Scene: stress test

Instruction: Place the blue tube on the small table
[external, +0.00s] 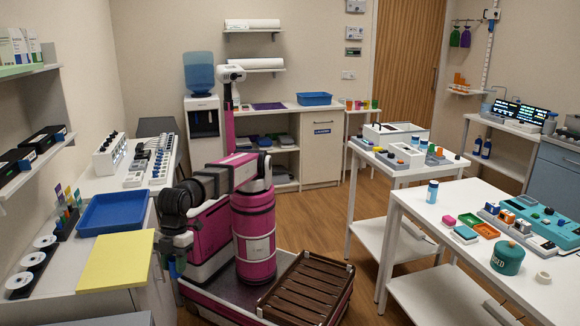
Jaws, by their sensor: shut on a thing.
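My gripper (173,268) hangs at the lower end of my arm, left of my pink body, beside the left white bench. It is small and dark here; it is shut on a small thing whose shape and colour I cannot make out. I cannot clearly pick out the blue tube anywhere. A small white table (410,178) with a lower shelf stands right of centre, with a white box and small coloured items on it. A smaller white stand (348,137) with coloured cups is at the back.
The left bench holds a blue tray (113,213) and a yellow board (117,262). A larger white table (405,203) at the right bears a blue-capped bottle (432,192), a teal jar (507,258) and small trays. Wooden floor (315,215) is clear between my body and the tables.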

